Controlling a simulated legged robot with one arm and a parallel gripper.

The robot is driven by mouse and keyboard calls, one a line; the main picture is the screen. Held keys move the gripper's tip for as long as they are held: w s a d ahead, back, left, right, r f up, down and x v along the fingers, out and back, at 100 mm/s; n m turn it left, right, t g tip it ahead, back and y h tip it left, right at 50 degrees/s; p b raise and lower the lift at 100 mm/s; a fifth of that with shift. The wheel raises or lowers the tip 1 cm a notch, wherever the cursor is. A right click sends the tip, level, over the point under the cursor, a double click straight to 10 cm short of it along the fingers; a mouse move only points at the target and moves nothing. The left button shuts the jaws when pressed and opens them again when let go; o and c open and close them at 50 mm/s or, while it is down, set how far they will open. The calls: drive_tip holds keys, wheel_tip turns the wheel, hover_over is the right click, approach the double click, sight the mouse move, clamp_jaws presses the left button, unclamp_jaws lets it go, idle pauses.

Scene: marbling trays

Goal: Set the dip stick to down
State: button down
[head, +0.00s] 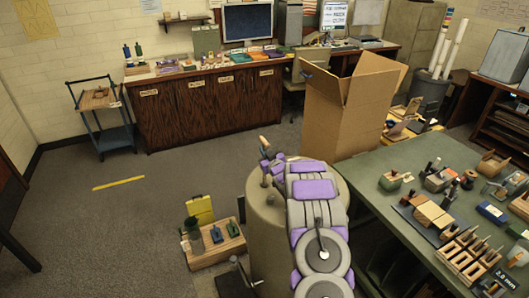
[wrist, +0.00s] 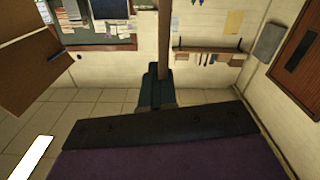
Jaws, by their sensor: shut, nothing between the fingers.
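I cannot identify the dip stick with certainty. A thin upright rod with a rounded top (head: 265,178) shows over the tan drum (head: 267,235), beside my arm, and may be it. Its exact setting is too small to tell. My purple and grey arm reaches forward over the drum, hiding part of its top. My gripper (head: 269,163) is small at the far end of the arm, shut and empty, close behind the rod in the picture. I cannot tell whether they touch. The wrist view does not clearly show the rod.
A green table (head: 390,168) with blocks and tools stands right. A tall open cardboard box (head: 345,115) stands behind my arm. A wooden crate (head: 215,250) with bottles sits low left of the drum. The carpet left is mostly clear, with a blue cart (head: 115,138) farther back.

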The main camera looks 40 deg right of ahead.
drive_tip(key=c, duration=1.7)
unclamp_jaws()
drive_tip(key=shift+a+r, duration=0.15)
drive_tip(key=shift+a, duration=0.2)
drive_tip(key=shift+o, duration=1.1)
drive_tip(key=o, duration=0.5)
drive_tip(key=shift+d, duration=0.5)
drive_tip(key=shift+c, duration=0.2)
drive_tip(key=p+v, duration=0.2)
drive_tip(key=v, duration=1.5)
drive_tip(key=shift+s+f, duration=0.15)
drive_tip(key=shift+f, duration=0.1)
drive_tip(key=shift+d, duration=0.1)
